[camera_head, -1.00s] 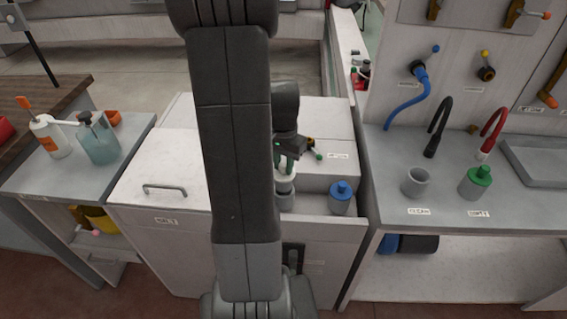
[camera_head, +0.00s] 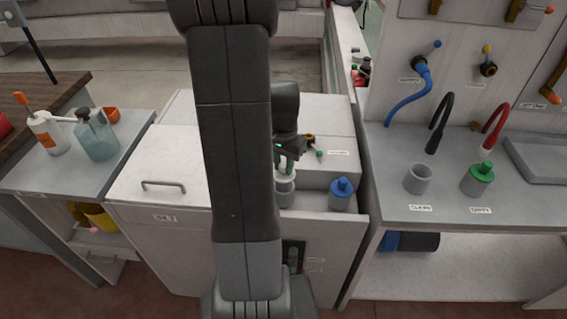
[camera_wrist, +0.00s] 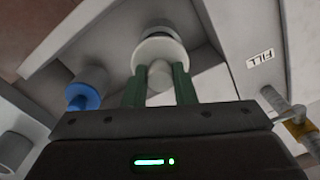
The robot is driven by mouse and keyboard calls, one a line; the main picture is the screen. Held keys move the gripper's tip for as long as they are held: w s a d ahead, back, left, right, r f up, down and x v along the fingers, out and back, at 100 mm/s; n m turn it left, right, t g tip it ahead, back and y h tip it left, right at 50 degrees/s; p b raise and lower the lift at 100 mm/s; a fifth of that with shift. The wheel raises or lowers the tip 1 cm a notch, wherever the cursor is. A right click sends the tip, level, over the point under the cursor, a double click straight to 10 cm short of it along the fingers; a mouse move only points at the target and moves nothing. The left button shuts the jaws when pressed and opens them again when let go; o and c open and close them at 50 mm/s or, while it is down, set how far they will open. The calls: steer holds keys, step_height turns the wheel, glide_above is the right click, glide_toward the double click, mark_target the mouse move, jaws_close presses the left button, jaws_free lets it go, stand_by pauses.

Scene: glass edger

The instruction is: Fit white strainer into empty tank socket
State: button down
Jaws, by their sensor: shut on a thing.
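The white strainer (camera_wrist: 160,50) is a round white piece with a knob, gripped between the green fingers of my gripper (camera_wrist: 160,88). In the head view my gripper (camera_head: 287,164) points down with the white strainer (camera_head: 284,176) at its tips. A grey cylindrical socket (camera_head: 285,193) is directly under the strainer, on the tank ledge. They look lined up and very close; I cannot tell whether the strainer is fully seated. A blue-topped strainer (camera_head: 342,189) stands in the neighbouring socket to the right; its blue top (camera_wrist: 84,92) also shows in the wrist view.
The white tank cabinet (camera_head: 150,172) has a handle on its lid. On the right bench are an empty grey cup (camera_head: 418,180) at the CLEAN label, a green-topped strainer (camera_head: 480,177), and black and red taps. A spray bottle (camera_head: 97,138) stands on the left table.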

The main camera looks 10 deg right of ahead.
mark_target(284, 176)
steer(key=shift+f+b, duration=1.85)
steer(key=shift+f, duration=0.6)
steer(key=c, duration=1.1)
jaws_free()
steer(key=shift+r, duration=0.1)
step_height(284, 176, up, 14)
steer(key=shift+f+p, duration=0.1)
steer(key=shift+p, duration=0.4)
steer(key=shift+f, duration=0.1)
